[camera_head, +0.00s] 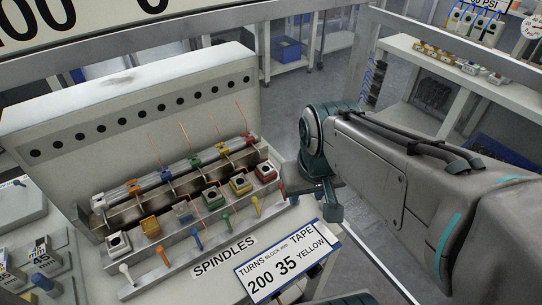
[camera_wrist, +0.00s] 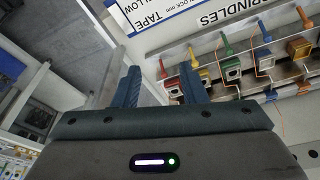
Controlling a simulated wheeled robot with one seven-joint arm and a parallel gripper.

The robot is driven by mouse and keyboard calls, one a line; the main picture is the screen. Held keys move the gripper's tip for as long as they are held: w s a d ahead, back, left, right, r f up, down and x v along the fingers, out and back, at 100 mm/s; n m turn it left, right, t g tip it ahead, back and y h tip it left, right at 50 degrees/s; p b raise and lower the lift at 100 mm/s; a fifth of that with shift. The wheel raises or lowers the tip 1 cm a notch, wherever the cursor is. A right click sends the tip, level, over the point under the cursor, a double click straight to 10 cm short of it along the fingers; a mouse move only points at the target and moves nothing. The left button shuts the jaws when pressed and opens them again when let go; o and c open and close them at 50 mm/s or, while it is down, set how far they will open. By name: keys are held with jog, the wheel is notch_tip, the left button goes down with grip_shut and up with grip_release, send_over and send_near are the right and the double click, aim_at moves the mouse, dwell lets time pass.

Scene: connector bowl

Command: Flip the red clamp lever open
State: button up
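The red clamp lever (camera_wrist: 163,69) shows in the wrist view as a small upright peg at the end of a row of coloured levers. It appears between my two fingertips in that picture; I cannot tell the depth gap.
The yellow lever (camera_head: 255,204) and green lever (camera_head: 226,221) stand close to the left. Thin wires rise from the fixture. A TURNS/TAPE sign (camera_head: 290,262) lies in front. A metal rail (camera_head: 362,255) runs along the right, with open floor beyond.

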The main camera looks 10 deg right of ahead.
jog(key=w+f+n+g+b, duration=0.15)
jog(key=w+f, duration=0.25)
jog(key=w, duration=0.6)
jog(key=w+f+g+b, duration=0.2)
jog(key=w+f, duration=0.2)
jog(key=w, duration=0.6)
jog(key=shift+t+y, duration=0.35)
jog(key=shift+y, duration=0.05)
notch_tip(320, 180, down, 13)
jog(key=shift+f, duration=0.1)
grip_shut()
